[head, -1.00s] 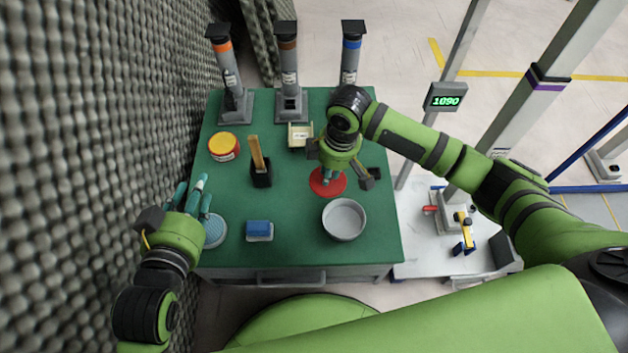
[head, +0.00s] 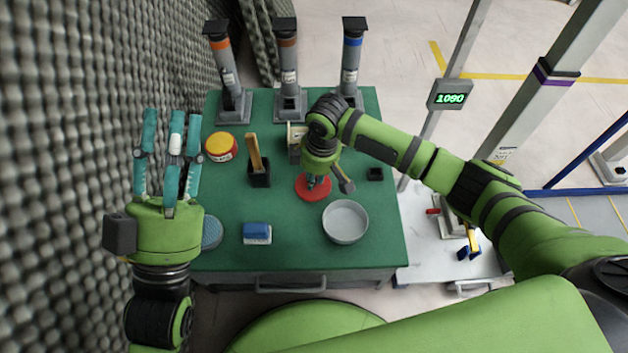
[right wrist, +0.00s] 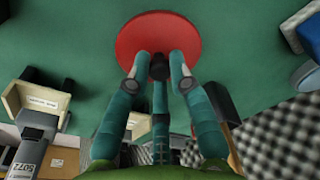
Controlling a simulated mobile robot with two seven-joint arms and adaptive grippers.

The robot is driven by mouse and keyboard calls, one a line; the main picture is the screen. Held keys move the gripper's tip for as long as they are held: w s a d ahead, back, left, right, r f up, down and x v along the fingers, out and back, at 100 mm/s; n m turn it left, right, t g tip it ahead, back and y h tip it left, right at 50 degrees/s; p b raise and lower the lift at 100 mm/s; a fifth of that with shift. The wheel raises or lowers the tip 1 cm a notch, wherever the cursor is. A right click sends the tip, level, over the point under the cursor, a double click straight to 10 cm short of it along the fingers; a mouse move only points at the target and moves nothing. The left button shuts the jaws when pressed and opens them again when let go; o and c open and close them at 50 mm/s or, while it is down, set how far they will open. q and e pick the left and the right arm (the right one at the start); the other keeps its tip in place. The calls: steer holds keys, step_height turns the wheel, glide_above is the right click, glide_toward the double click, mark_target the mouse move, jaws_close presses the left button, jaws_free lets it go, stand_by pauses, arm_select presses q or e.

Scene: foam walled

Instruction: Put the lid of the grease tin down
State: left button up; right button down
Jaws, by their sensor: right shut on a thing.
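The lid is a red disc (head: 313,190) with a dark knob, over the green table left of and behind an open grey round tin (head: 345,222). My right gripper (head: 316,180) is above the lid, and the right wrist view shows its fingers (right wrist: 158,68) closed around the knob of the red lid (right wrist: 158,32). I cannot tell whether the lid touches the table. My left gripper (head: 172,120) is raised at the left, its fingers spread and empty.
A yellow-and-red tin (head: 221,147), a dark holder (head: 260,178) with a wooden handle, a blue block (head: 257,231) and a cream bin (head: 296,138) stand around the lid. Three posts line the back edge. A foam wall (head: 70,150) borders the left.

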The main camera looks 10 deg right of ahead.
arm_select(q)
steer(key=shift+s+r+m+t+h, duration=0.6)
steer(key=shift+s+r+t+h, duration=0.2)
steer(key=shift+s+r+h, duration=0.6)
arm_select(e)
steer(key=shift+f, duration=0.7)
arm_select(q)
steer(key=shift+s+f, duration=0.1)
steer(key=shift+f, duration=0.05)
steer(key=shift+y, duration=0.3)
arm_select(e)
steer(key=shift+f, duration=0.15)
steer(key=c, duration=1.1)
jaws_free()
